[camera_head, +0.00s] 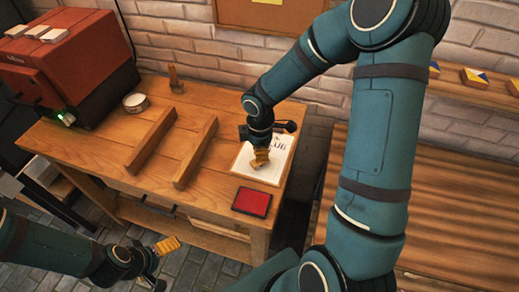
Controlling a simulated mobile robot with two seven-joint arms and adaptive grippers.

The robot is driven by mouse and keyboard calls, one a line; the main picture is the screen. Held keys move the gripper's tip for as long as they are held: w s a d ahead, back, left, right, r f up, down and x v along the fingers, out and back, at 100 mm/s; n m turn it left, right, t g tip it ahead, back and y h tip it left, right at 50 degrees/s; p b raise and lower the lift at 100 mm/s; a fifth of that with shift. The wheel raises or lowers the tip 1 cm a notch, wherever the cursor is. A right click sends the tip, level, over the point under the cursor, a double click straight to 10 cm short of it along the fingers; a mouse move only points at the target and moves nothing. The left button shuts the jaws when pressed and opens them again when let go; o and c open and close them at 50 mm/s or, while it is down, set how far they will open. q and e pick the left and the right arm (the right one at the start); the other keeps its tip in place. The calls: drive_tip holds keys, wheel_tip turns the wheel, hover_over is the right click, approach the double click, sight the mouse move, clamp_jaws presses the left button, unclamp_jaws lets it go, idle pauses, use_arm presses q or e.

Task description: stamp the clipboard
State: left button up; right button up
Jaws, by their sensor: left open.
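The clipboard (243,172) lies on the wooden workbench near its right end, with a white printed sheet on it. My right gripper (261,158) points down in front of the sheet and hides part of it. I cannot tell whether it touches the sheet or holds anything. A red ink pad (252,201) in a dark case lies nearer the bench's front right corner. A small upright wooden piece (175,78), possibly a stamp, stands at the back of the bench. My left gripper (161,264) is open and empty, low in front of the bench.
Two wooden rails (196,153) lie across the bench, left of the clipboard. A red machine (72,66) stands at the back left, beside a small round container (136,102). A slatted wooden surface (455,205) is at the right, partly behind my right arm.

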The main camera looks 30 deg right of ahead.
drive_tip(key=shift+f+b, duration=0.3)
drive_tip(key=shift+f, duration=0.1)
idle(1.2)
drive_tip(key=shift+r+p, duration=3.05)
drive_tip(key=shift+r, duration=0.5)
